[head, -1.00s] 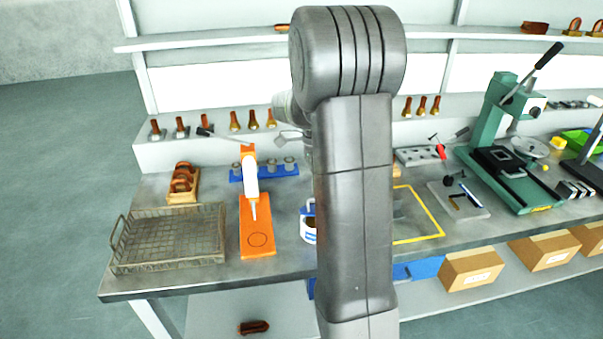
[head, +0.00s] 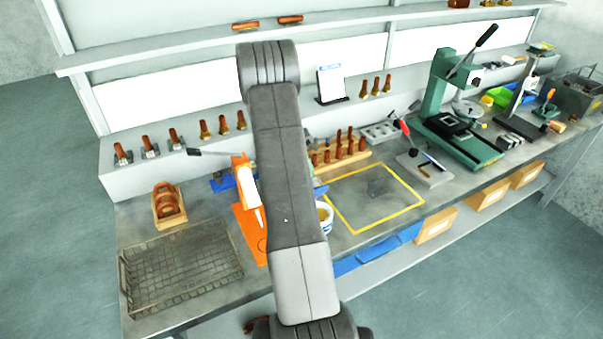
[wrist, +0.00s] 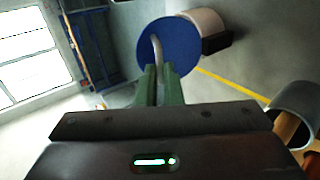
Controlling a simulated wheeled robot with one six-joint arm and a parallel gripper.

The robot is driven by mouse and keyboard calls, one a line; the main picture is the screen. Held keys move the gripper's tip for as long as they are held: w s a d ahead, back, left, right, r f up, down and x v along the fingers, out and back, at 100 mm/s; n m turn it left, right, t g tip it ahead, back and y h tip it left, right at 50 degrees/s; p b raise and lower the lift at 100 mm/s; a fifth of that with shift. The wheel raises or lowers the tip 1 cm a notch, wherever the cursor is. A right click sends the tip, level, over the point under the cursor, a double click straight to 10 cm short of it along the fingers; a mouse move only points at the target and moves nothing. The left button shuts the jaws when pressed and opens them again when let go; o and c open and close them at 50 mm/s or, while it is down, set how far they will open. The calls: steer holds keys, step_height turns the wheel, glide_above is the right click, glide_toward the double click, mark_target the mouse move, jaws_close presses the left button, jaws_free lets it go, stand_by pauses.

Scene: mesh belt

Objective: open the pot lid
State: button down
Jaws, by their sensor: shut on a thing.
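The pot (head: 325,217) is a small white tub with a blue band, on the bench just right of my arm in the head view. Its top looks uncovered, with brown inside, and my arm hides its left part. The blue round lid (wrist: 185,45) has a pale bar handle (wrist: 157,48). My gripper (wrist: 160,72) is shut on this handle with its green fingers. A blue edge, apparently the lid (head: 320,191), shows above the pot beside my arm. My gripper is hidden behind my arm in the head view.
A yellow outlined square (head: 398,211) lies on the bench to the right, clear of objects. An orange stand (head: 247,222) is left of my arm, with a wire basket (head: 180,268) farther left. A rack of wooden-handled tools (head: 340,152) stands behind. A green press (head: 440,105) stands to the right.

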steer(key=shift+w+a+f, duration=0.15)
steer(key=shift+w, duration=0.05)
stand_by(0.4)
